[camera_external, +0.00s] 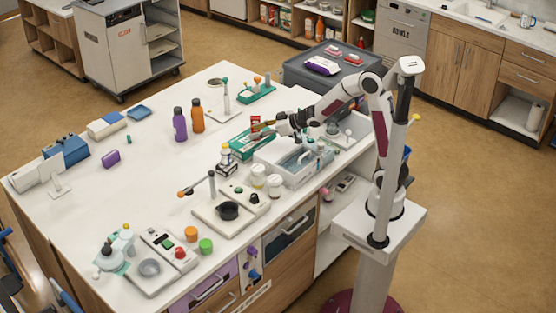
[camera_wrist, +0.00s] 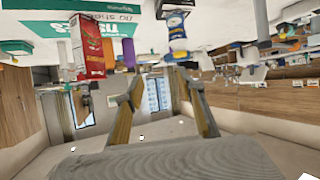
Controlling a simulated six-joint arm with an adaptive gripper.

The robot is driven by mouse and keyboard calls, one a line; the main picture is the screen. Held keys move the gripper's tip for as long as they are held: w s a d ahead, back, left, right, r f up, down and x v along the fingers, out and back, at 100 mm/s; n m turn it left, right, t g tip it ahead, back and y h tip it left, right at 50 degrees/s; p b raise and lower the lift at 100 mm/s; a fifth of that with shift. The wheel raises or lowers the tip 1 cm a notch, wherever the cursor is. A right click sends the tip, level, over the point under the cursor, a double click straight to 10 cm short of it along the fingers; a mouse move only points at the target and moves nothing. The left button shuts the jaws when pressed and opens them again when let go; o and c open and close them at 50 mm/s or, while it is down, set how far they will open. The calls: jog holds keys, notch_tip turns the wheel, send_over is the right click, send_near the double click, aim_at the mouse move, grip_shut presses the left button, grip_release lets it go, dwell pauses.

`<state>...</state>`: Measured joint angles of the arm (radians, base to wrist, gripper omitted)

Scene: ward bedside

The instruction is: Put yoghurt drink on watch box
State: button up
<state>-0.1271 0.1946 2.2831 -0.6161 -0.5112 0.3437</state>
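A small blue-and-white bottle with a yellow cap, which looks like the yoghurt drink (camera_external: 226,156), stands upright on a small black-and-white box that looks like the watch box (camera_external: 227,170). The wrist view is upside down; in it the bottle (camera_wrist: 177,32) and the box (camera_wrist: 174,6) appear at the top centre, the bottle against the box. My gripper (camera_external: 262,128) is above the table, to the right of the bottle and apart from it. In the wrist view my gripper (camera_wrist: 163,102) has its fingers spread with nothing between them.
A green-and-white box (camera_external: 248,143) lies near my gripper, with a red carton (camera_wrist: 88,46) at it. A grey tray (camera_external: 292,166) and white jars (camera_external: 274,186) stand close by. Purple (camera_external: 180,125) and orange (camera_external: 197,116) bottles stand farther back.

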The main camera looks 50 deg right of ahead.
jog(key=s+d+r+m+g+h, duration=0.1)
jog(key=s+d+r+m+h, duration=0.15)
jog(key=s+d, duration=0.4)
jog(key=s+d+r+m+g+h, duration=0.1)
jog(key=s+d+r+h, duration=0.2)
jog(key=s+d, duration=0.35)
jog(key=s+d+f+m+g, duration=0.1)
jog(key=s+g, duration=0.3)
jog(key=s, duration=1.7)
jog(key=shift+d+f+m, duration=0.4)
jog(key=shift+m, duration=0.25)
